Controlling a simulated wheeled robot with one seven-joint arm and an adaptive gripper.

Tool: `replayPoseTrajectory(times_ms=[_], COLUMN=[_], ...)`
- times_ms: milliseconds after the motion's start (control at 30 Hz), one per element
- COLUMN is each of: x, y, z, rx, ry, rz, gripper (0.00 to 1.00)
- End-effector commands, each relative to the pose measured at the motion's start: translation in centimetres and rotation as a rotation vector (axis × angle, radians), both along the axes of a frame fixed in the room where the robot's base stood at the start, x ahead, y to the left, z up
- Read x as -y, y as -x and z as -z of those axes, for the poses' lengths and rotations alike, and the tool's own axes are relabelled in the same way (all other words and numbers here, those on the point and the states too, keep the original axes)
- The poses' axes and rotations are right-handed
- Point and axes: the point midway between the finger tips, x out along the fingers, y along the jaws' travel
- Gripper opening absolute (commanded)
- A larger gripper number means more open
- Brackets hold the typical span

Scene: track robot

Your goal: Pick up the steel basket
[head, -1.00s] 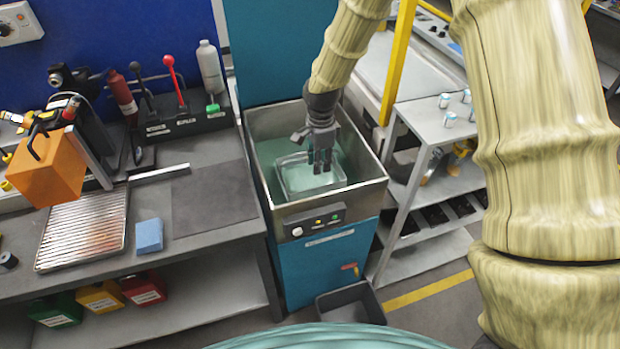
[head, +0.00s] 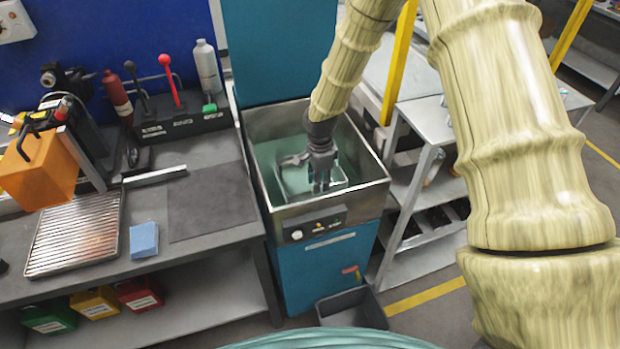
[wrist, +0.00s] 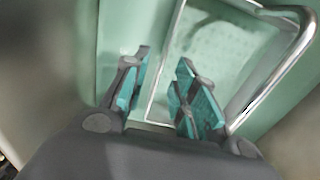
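The steel basket (head: 294,182) sits inside the open metal-walled tank (head: 352,198), in greenish liquid. My gripper (head: 321,187) reaches down into the tank over the basket and hides part of it. In the wrist view, my gripper (wrist: 163,92) is open, with its teal-padded fingers apart. A thin bright edge of the basket (wrist: 225,55) runs between the fingers. A bent metal rod, apparently the basket's handle (wrist: 298,48), passes to the right of the fingers. Whether any finger touches the basket cannot be told.
The tank walls stand close around my gripper. A grey shelf unit (head: 425,125) stands right. A dark bin (head: 352,308) sits on the floor in front.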

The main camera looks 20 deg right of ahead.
Motion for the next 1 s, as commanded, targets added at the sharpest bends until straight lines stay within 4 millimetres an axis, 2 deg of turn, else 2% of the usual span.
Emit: replayPoseTrajectory(times_ms=[167,600,1000], x=[0.0,0.2,0.2], y=[-0.1,-0.3,-0.3], z=[0.6,4.6,5.2], rx=[0.0,0.0,0.001], ry=[0.0,-0.001,0.0], rz=[-0.002,-0.003,-0.002], gripper=[0.28,0.28,0.26])
